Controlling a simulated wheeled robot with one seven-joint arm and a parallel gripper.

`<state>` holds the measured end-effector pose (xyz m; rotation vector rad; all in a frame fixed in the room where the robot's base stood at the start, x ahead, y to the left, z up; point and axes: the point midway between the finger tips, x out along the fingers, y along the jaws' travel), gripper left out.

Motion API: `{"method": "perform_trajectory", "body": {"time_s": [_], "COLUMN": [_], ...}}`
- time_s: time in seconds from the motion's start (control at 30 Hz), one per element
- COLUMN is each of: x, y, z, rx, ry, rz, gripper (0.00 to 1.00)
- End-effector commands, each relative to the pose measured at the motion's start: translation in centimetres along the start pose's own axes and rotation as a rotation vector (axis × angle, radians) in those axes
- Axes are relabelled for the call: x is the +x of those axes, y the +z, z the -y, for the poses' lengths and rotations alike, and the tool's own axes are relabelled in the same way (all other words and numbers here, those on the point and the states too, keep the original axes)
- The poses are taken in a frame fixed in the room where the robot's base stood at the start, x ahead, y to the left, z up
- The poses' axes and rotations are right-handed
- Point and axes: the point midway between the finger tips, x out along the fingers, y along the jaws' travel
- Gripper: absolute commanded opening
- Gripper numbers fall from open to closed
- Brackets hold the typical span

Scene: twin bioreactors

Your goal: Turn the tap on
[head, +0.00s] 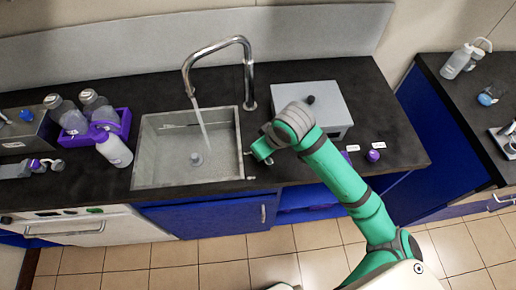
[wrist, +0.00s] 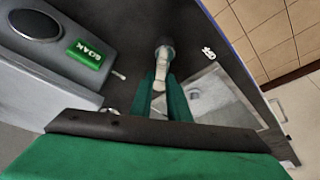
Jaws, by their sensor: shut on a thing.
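The chrome tap (head: 248,72) arches over the grey sink (head: 150,180) in the head view. A pale stream of water (head: 202,122) runs from its spout down towards the drain. My green gripper (head: 264,152) is at the right edge of the sink, low over the dark counter. In the wrist view my gripper (wrist: 163,92) is shut on a pale grey lever (wrist: 160,83), which looks like the tap handle. The lever's rounded end stands out beyond the fingers. The sink (wrist: 222,98) shows to the right of the fingers. In the head view the gripper hides the lever.
A grey box (head: 318,98) stands on the counter behind my arm; its green label (wrist: 90,53) shows in the wrist view. A purple tray (head: 122,118) with bottles and a white bottle (head: 114,151) stand left of the sink. A purple cap (head: 373,155) lies at the right.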

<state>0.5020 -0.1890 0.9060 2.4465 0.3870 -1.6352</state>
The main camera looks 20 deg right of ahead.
Motion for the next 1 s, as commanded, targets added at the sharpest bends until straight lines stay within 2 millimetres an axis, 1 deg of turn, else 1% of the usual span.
{"method": "perform_trajectory", "body": {"time_s": [0.27, 0.3, 0.33, 0.37, 0.63, 0.73, 0.87, 1.0], "x": [-0.1, -0.1, 0.0, 0.0, 0.0, -0.5, -2.1, -4.7], "y": [0.0, 0.0, 0.0, 0.0, -0.1, -0.1, -0.1, -0.3], "z": [-0.1, -0.1, -0.1, -0.1, 0.0, 0.0, 0.0, 0.2], "rx": [0.001, 0.0, 0.0, 0.0, -0.002, -0.001, -0.003, -0.008], "ry": [0.002, 0.002, 0.002, 0.002, 0.0, 0.0, 0.001, -0.001], "rz": [0.0, 0.0, 0.0, 0.0, 0.0, -0.001, -0.002, -0.003], "gripper": [0.0, 0.25, 0.32, 0.34, 0.34, 0.34, 0.34, 0.34]}}
